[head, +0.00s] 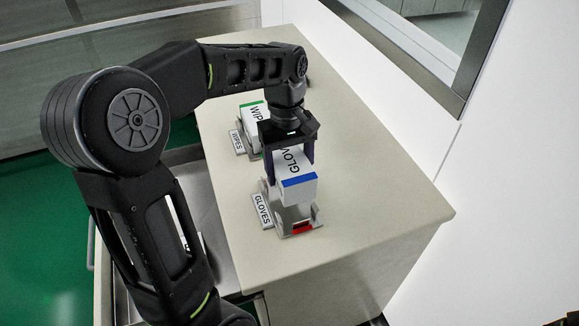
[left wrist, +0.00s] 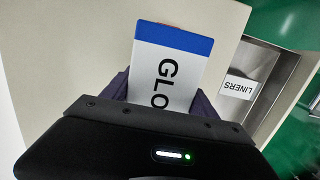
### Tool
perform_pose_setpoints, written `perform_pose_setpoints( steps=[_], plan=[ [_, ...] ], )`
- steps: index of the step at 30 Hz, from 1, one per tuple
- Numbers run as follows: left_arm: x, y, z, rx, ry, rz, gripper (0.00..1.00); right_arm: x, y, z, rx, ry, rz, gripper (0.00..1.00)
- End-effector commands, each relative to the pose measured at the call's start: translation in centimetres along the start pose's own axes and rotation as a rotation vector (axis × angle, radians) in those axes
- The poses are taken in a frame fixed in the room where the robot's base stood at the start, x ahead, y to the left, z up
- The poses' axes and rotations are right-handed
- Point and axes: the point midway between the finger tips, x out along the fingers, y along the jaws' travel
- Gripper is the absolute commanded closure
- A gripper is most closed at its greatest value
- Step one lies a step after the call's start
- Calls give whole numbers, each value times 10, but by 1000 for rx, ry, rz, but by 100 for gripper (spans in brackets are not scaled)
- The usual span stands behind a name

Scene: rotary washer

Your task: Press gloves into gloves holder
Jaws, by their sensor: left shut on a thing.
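In the left wrist view the gloves box (left wrist: 170,65) sits between the two dark fingers (left wrist: 163,95), blue end away from the wrist. In the head view the box is over the gloves holder (head: 303,215), a small stand with a "GLOVES" label and a red patch at its front. I cannot tell whether the box touches the holder.
A wipes box (head: 246,115) with a green edge stands in its labelled holder (head: 238,143) behind the gloves. The counter (head: 375,190) is clear to the right, up to a white wall. A "LINERS" label (left wrist: 238,87) shows in the left wrist view.

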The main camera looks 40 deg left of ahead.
Motion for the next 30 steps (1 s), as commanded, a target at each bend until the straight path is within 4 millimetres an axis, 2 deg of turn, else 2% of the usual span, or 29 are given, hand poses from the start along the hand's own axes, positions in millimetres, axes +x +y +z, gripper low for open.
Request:
perform_pose_setpoints(
  steps=[15,21,22,23,26,27,30],
  plan=[
    [55,0,-7,0,0,0,87,41,10,-5,-9,13,-14,64],
    [70,0,-8,0,0,-1,87,49,12,-6,-12,16,-18,64],
    [72,0,-9,0,0,-1,88,50,12,-6,-12,16,-18,64],
    [74,0,-9,0,-1,-1,95,51,13,-6,-12,17,-18,64],
    [78,0,-9,0,-2,-2,95,52,13,-7,-13,17,-19,64],
    [79,-1,-9,-1,-3,-2,100,53,13,-7,-13,17,-19,64],
    [80,-1,-9,-1,-4,-3,100,53,13,-7,-13,17,-20,64]
  ],
)
